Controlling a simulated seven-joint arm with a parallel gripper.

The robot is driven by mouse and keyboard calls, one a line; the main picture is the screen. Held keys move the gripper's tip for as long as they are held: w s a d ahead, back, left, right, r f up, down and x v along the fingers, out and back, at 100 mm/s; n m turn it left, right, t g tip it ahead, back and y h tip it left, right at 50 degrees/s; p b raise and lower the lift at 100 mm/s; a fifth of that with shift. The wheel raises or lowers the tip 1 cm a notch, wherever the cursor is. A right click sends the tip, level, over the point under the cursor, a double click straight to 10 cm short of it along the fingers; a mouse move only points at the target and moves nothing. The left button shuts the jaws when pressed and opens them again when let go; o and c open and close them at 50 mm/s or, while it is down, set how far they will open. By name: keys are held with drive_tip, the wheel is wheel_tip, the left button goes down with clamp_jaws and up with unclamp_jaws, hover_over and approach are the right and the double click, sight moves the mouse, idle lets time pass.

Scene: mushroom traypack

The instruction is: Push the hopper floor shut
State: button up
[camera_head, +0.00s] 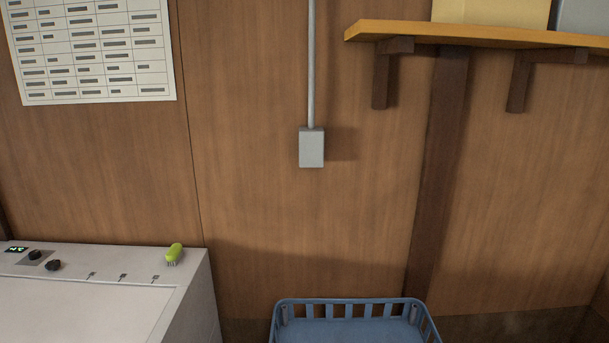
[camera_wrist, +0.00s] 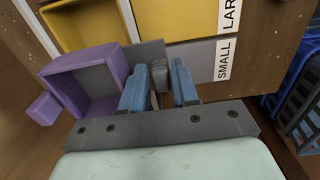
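In the wrist view, a purple square-walled hopper (camera_wrist: 113,67) stands at left, with a grey surface visible inside it. A flat grey plate, which looks like the hopper floor (camera_wrist: 146,51), sticks out past the hopper's right wall. A dark grey ribbed grip (camera_wrist: 159,76) is at the plate's outer end. My gripper (camera_wrist: 158,80) has its blue fingers on either side of this grip, with no clear gap seen. How far the plate reaches inside the hopper is hard to tell. Neither the hopper nor my gripper shows in the head view.
The wrist view shows a yellow tray (camera_wrist: 85,25), SMALL (camera_wrist: 225,58) and LARGE labels, a purple block (camera_wrist: 43,109) and a blue crate (camera_wrist: 300,95). The head view shows a white machine (camera_head: 190,300) with a green brush (camera_head: 174,254), a blue crate (camera_head: 350,301) and a wall shelf (camera_head: 480,36).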

drive_tip(key=shift+o, duration=1)
drive_tip(key=shift+d+r, duration=0.15)
drive_tip(key=shift+d, duration=0.05)
drive_tip(key=shift+r, duration=1.5)
